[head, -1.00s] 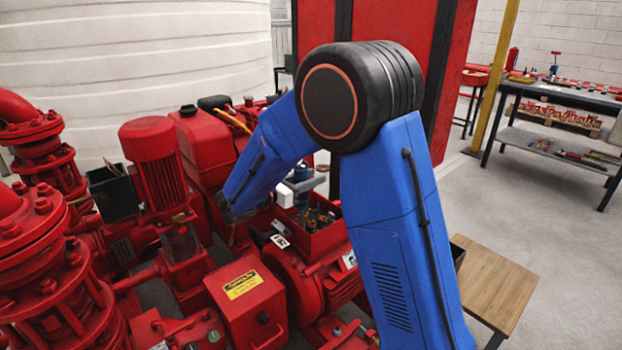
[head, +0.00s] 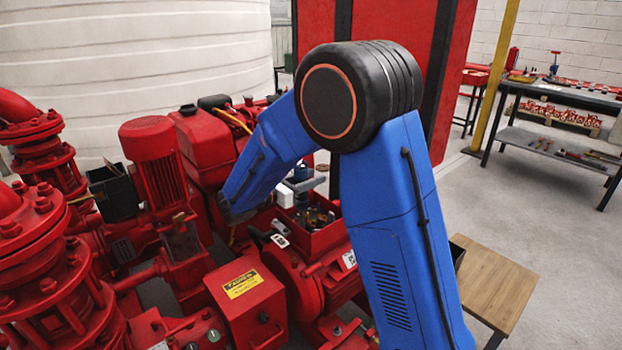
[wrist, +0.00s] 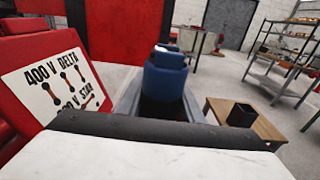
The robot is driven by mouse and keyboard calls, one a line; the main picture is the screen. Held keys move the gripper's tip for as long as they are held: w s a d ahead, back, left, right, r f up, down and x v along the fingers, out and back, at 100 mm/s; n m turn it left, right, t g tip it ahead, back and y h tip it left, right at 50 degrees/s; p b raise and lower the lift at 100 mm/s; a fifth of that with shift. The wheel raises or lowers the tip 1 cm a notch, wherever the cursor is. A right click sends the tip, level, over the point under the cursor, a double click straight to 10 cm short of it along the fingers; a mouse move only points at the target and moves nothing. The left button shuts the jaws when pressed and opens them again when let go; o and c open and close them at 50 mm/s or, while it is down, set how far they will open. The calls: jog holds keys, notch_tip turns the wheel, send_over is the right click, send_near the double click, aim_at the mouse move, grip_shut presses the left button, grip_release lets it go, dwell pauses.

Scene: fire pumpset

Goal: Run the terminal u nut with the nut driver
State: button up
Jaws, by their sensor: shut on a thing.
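The nut driver (wrist: 165,78) shows in the wrist view as a dark blue, ribbed handle. It stands between the grey fingers of my gripper (wrist: 163,104), which is shut on it. In the head view, its blue top (head: 301,172) appears beside the forearm, above the open red terminal box (head: 322,240). Several brass-coloured posts (head: 315,216) stand inside the box. The driver's tip and the terminal u nut cannot be made out. A label reading 400 V DELTA (wrist: 58,84) is on a red panel left of my gripper in the wrist view.
Red pumps and pipes (head: 60,235) crowd the left and front. A red box with a yellow warning label (head: 243,284) stands close by the motor. A low wooden table (head: 500,280) is at the right. A workbench (head: 555,95) stands farther back, with open floor before it.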

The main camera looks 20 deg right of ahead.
aim_at(304, 162)
dwell(0.4)
jog(key=shift+r, duration=3)
